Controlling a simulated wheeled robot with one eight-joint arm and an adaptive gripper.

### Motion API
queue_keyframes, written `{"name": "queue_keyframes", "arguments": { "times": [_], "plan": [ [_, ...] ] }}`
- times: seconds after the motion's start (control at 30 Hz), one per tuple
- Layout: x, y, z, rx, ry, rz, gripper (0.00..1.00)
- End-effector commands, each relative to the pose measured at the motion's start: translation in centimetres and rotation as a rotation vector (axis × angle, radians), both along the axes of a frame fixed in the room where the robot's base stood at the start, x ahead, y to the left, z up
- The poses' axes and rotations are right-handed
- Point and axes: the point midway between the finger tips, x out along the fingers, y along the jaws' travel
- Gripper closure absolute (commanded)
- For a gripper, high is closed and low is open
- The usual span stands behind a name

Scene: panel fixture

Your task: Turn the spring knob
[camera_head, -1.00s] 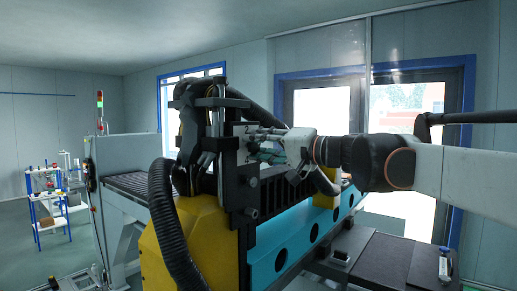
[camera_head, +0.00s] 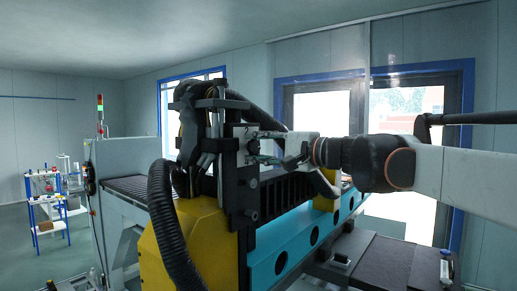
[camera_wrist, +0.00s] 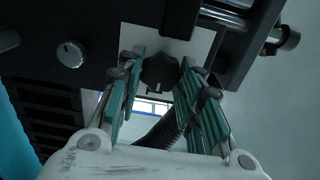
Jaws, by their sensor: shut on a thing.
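The spring knob (camera_wrist: 160,72) is black and round, with a ridge across it. It sits on a pale square plate (camera_wrist: 195,38) on the dark panel. In the wrist view my gripper (camera_wrist: 161,66) has its green-padded fingers on both sides of the knob, shut on it. In the head view my gripper (camera_head: 258,159) reaches from the right to the pale plate (camera_head: 243,132) on the black upright of the machine. The knob itself is hidden there by the fingers and the upright.
A second, silver-faced knob (camera_wrist: 71,54) sits on the dark panel at left. A metal rod (camera_wrist: 225,17) runs beside the plate at right. A black corrugated hose (camera_head: 167,225) hangs along the yellow housing (camera_head: 205,240). A blue beam (camera_head: 295,240) runs below my arm.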

Motion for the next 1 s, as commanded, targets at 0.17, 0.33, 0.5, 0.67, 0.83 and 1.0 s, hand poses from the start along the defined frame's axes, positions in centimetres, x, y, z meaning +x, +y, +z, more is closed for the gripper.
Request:
{"name": "queue_keyframes", "arguments": {
  "times": [0.17,0.33,0.5,0.67,0.83,1.0],
  "plan": [
    [0.0,0.0,-0.1,-0.001,0.001,0.000,0.90],
    [0.0,0.0,-0.1,-0.001,0.000,0.000,0.53],
    [0.0,0.0,-0.1,-0.001,0.000,0.000,0.46],
    [0.0,0.0,0.0,-0.001,-0.001,0.000,0.46],
    [-0.6,-0.9,0.0,-0.001,-0.001,-0.001,0.46],
    [-2.3,-3.1,0.0,-0.001,-0.001,-0.003,0.46]
  ]
}}
